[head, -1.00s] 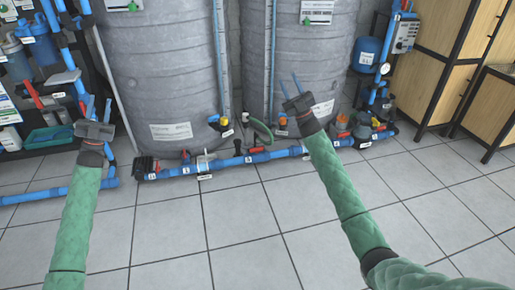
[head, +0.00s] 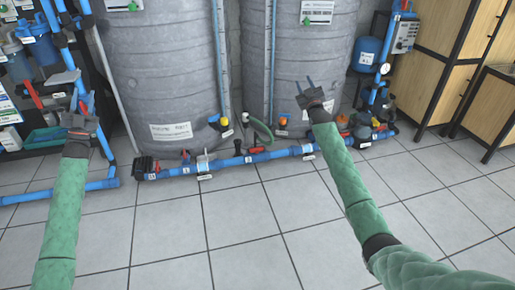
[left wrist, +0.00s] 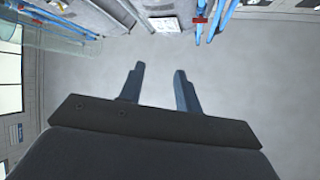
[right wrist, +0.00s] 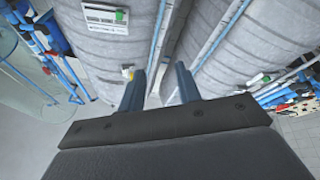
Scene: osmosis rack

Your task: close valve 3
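A blue pipe run (head: 225,163) lies low along the floor in front of two grey tanks in the head view. It carries several valves with red handles, including one beside the left tank (head: 186,155) and one with a red handle (head: 256,150) near the middle. The tags are too small to read, so I cannot tell which is valve 3. My left gripper (head: 83,103) is open and empty in front of the left-hand rack; its fingers stand apart in the left wrist view (left wrist: 159,70). My right gripper (head: 304,83) is open and empty before the right tank; its parted fingers show in the right wrist view (right wrist: 160,70).
The left tank (head: 165,80) and right tank (head: 300,60) stand behind the pipe. Blue filter housings (head: 38,45) hang at the left. A pump group (head: 372,125) sits at the right, near wooden cabinets (head: 435,60). The tiled floor (head: 250,230) in front is clear.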

